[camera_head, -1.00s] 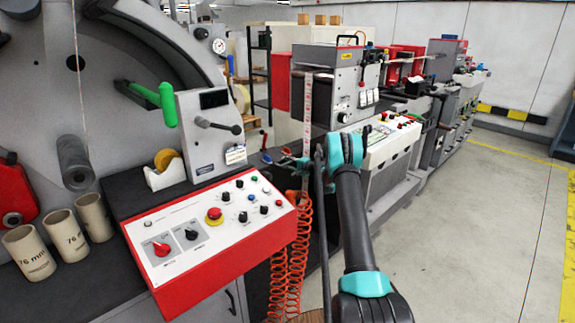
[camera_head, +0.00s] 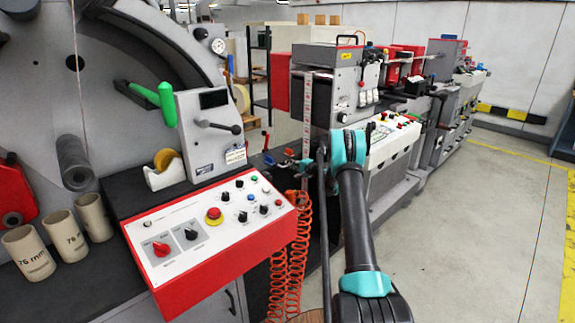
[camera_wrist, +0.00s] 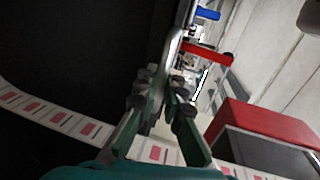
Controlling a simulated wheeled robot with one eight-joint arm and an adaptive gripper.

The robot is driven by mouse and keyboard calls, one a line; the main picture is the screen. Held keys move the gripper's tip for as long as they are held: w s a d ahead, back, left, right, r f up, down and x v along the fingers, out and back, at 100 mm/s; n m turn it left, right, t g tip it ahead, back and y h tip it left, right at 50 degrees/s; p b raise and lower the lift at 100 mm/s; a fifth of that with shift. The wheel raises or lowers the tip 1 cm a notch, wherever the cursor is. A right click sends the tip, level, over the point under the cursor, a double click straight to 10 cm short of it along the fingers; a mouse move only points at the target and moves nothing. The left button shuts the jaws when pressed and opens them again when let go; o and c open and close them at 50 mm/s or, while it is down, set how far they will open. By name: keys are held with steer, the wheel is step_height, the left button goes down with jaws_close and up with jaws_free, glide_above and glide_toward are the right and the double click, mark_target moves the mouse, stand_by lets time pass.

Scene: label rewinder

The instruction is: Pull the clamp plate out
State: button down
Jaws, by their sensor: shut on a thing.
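The clamp plate appears to be the thin grey edge (camera_wrist: 178,46) in the wrist view, running up from between my fingertips. My gripper (camera_wrist: 162,85) is shut on it, its green fingers on either side with a narrow gap. Much of the plate is hidden by the fingers and dark shadow. In the head view, my gripper (camera_head: 301,163) is small and partly hidden at the right end of the black bench, near the red levers (camera_head: 265,140).
A white label web with red marks (camera_wrist: 45,115) passes below the fingers. A red-edged control panel (camera_head: 205,235) stands left of my arm, with coiled orange hoses (camera_head: 290,265) beside it. Open floor (camera_head: 450,250) lies to the right.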

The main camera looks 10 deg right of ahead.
steer(key=f+v, duration=0.3)
steer(key=v, duration=1.1)
steer(key=shift+s+d, duration=0.15)
steer(key=shift+s, duration=0.1)
steer(key=c, duration=1.6)
jaws_free()
steer(key=shift+d, duration=0.1)
steer(key=v, duration=1.2)
steer(key=shift+s, duration=0.1)
